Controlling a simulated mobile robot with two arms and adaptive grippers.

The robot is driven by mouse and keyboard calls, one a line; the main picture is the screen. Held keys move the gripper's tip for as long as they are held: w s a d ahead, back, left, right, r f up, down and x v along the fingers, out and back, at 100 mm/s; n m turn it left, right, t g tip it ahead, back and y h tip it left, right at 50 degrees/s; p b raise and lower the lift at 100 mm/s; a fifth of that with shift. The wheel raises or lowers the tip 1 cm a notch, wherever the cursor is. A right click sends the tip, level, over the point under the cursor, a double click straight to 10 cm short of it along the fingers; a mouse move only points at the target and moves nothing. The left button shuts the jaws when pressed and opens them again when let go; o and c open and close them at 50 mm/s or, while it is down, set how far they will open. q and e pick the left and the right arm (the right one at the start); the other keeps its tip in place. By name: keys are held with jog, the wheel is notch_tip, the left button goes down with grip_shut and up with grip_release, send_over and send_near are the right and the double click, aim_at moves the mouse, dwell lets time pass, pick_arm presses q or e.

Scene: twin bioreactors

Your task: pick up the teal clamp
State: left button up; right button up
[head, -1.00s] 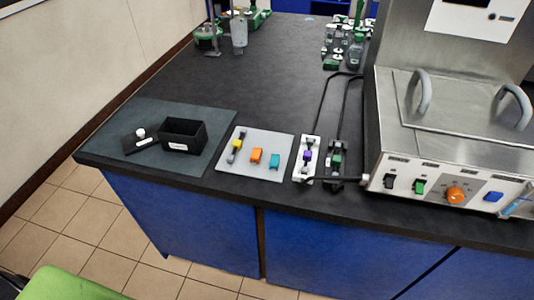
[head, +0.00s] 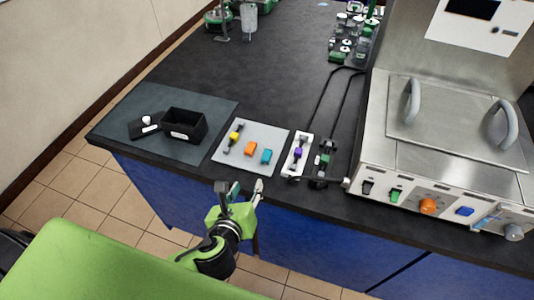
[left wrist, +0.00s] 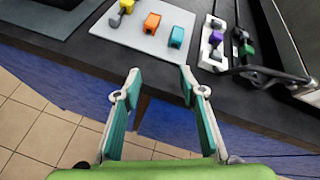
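The teal clamp (head: 266,157) lies on the right part of a light grey mat (head: 233,161), beside the orange clamp (head: 250,149). It also shows in the left wrist view (left wrist: 176,37), upper middle, beyond the fingertips. My left gripper (head: 241,186) is in front of the bench edge, nearer to me than the mat. Its two fingers stand apart with nothing between them in the left wrist view (left wrist: 157,84). The teal clamp is apart from the fingers. My right gripper is in neither view.
A yellow-and-grey clamp (head: 234,136) lies at the mat's left. A white holder with a purple part (head: 298,154) and a dark one with a green part (head: 321,160) stand right of the mat. A black open box (head: 184,125) is at left; a steel unit (head: 440,140) is at right.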

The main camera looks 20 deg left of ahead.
pick_arm(q)
jog(key=d+r+m+t, duration=0.1)
jog(key=r+m, duration=0.1)
jog(key=m, duration=0.2)
jog(key=p, duration=0.1)
send_near(266, 157)
jog(key=shift+h, duration=0.4)
jog(key=w+f, duration=0.1)
jog(key=w+a+f, duration=0.1)
jog(key=w, duration=0.1)
jog(key=shift+w+a, duration=0.1)
jog(key=shift+w, duration=0.55)
jog(key=shift+p+x, duration=0.6)
jog(key=shift+x, duration=1.75)
jog(key=shift+r, duration=0.15)
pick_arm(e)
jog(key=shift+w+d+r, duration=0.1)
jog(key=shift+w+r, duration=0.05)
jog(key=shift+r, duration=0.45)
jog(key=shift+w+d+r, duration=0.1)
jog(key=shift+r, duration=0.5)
pick_arm(q)
jog(key=c, duration=0.9)
